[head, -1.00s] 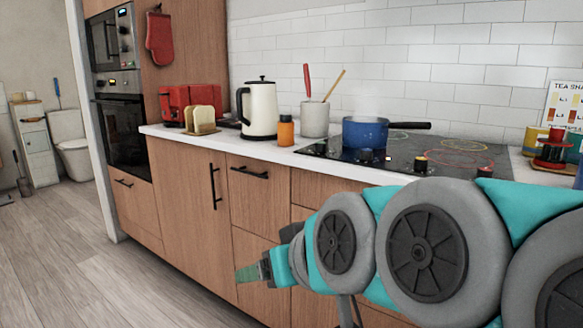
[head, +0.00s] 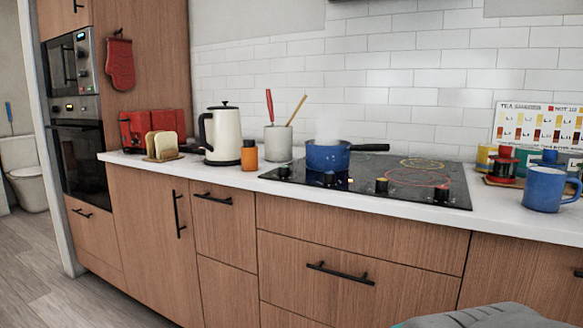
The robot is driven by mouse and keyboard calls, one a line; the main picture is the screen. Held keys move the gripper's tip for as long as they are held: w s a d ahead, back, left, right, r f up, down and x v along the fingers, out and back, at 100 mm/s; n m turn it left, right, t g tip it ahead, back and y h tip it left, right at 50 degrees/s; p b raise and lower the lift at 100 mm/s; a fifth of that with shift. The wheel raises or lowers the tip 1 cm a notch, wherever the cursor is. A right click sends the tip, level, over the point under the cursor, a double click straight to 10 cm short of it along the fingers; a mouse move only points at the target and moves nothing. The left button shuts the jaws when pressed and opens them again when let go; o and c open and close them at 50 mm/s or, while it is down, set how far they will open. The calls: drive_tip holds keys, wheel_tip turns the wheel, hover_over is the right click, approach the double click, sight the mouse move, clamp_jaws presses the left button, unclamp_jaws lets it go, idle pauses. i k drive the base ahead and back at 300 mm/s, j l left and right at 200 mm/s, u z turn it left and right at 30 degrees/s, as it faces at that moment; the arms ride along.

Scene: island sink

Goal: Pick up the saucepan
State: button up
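The blue saucepan (head: 326,156) stands upright on the rear left part of the black cooktop (head: 400,184). Its black handle (head: 371,147) points to the right, and faint steam shows above it. A cooktop knob stands in front of its lower edge. Only a small grey and teal piece of my arm shows at the bottom right edge. My gripper is out of the picture.
An orange bottle (head: 249,156), a utensil crock (head: 278,143) and a white kettle (head: 222,134) stand left of the saucepan. A blue mug (head: 544,188) and several small jars stand right of the cooktop. Wooden drawers (head: 350,262) front the counter (head: 225,171).

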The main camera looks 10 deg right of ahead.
sight(322, 158)
drive_tip(key=z, duration=1.45)
drive_tip(key=u, duration=1.25)
drive_tip(key=i+j+u, duration=0.15)
drive_tip(key=j+u, duration=0.2)
drive_tip(key=i+j+u, duration=0.3)
drive_tip(key=k+j, duration=0.1)
drive_tip(key=j, duration=0.05)
